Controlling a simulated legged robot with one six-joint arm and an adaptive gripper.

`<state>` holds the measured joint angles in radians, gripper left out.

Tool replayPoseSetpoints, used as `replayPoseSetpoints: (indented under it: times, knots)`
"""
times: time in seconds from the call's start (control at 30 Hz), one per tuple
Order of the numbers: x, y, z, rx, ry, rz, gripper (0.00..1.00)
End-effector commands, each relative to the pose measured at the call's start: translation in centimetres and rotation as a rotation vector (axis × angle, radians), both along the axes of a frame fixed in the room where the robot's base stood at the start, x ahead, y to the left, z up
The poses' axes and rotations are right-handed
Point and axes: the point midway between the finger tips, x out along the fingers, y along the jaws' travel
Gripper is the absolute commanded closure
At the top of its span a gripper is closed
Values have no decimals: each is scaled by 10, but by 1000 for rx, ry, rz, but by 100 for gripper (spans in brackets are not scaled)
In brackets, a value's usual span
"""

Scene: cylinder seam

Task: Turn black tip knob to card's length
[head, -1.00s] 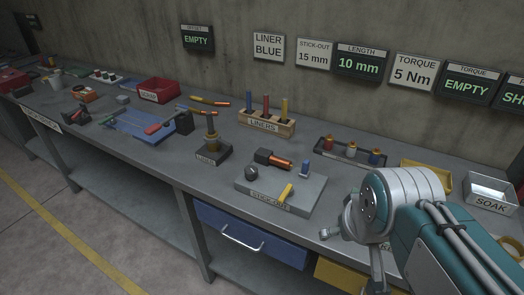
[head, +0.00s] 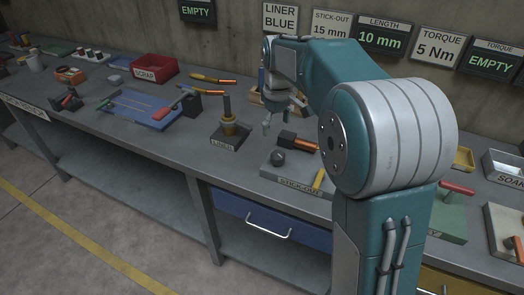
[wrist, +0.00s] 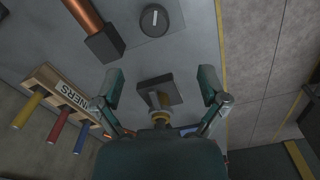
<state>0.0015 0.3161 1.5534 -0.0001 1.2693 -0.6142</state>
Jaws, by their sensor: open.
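The black round knob (head: 278,158) sits on the grey STICK-OUT block (head: 268,172), beside a black holder (head: 288,137) with a copper rod. In the wrist view the knob (wrist: 154,21) has a pale pointer line and lies beyond the fingertips, near the top edge. My gripper (head: 284,117) is open and empty, above the bench behind the block; it also shows in the wrist view (wrist: 161,88). The STICK-OUT card (head: 331,25) on the wall reads 15 mm. The LENGTH display (head: 382,38) reads 10 mm.
A brass post on a dark base (head: 229,133) stands left of the block; it shows between my fingers in the wrist view (wrist: 155,91). The liner rack (wrist: 62,93) is at the wrist view's left. My arm hides part of the bench. A red SCRAP bin (head: 153,69) stands farther left.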

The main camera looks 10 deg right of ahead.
Motion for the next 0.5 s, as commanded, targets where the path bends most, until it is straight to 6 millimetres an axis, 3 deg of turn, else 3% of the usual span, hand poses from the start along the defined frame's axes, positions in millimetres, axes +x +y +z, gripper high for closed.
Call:
replayPoseSetpoints:
  times: [0.17,0.5]
  knots:
    - [2,-7,-12,6,5,4,7]
    - [1,0,-73,-1,8,3,7]
